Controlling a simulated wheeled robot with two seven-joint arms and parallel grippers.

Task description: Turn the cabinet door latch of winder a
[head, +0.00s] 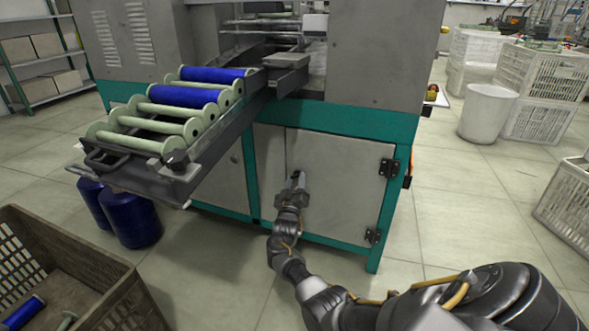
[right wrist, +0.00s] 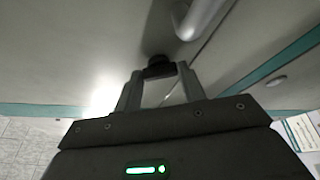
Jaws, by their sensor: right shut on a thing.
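The winder's grey cabinet door (head: 343,190) is closed in its teal frame, with dark hinges on its right side. My right gripper (head: 295,181) is at the upper left part of this door, near its left edge. In the right wrist view its fingertips (right wrist: 159,72) are shut on the small dark latch (right wrist: 158,62), which stands out from the grey panel. The latch is mostly hidden by the gripper in the head view, and its exact angle cannot be told. My left gripper is not in view.
A rack (head: 190,165) with blue and empty pale-green bobbins juts out left of the door. Blue spools (head: 131,218) stand under it. A brown crate (head: 118,290) is at the lower left. White baskets (head: 540,75) stand at the right. Floor right of the door is clear.

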